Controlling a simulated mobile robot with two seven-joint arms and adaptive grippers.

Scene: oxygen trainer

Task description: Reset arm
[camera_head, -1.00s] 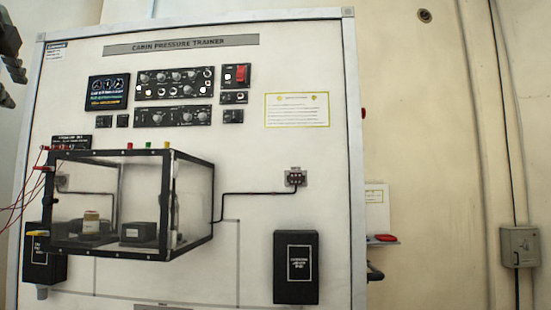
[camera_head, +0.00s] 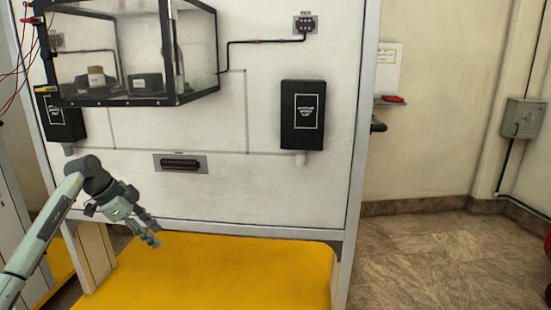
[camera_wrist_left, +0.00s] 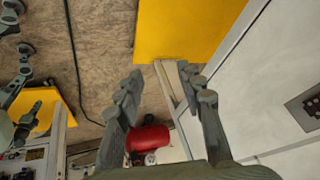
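My left gripper (camera_head: 150,232) hangs in front of the lower part of the trainer panel, above the yellow base, with nothing in it. The left wrist view shows its two fingers (camera_wrist_left: 167,98) spread apart, with floor, a red object and a panel leg beyond them. Grey-green robot arm parts (camera_wrist_left: 18,85) show at the left edge of the left wrist view; I cannot make out the state of a gripper there. No right arm shows in the head view.
The trainer panel (camera_head: 230,190) carries a clear dark-framed box (camera_head: 190,60) and a black box (camera_head: 302,115). The yellow base (camera_head: 220,275) lies below. A red object (camera_wrist_left: 148,138) is on the floor. Open floor (camera_head: 440,250) lies at the right.

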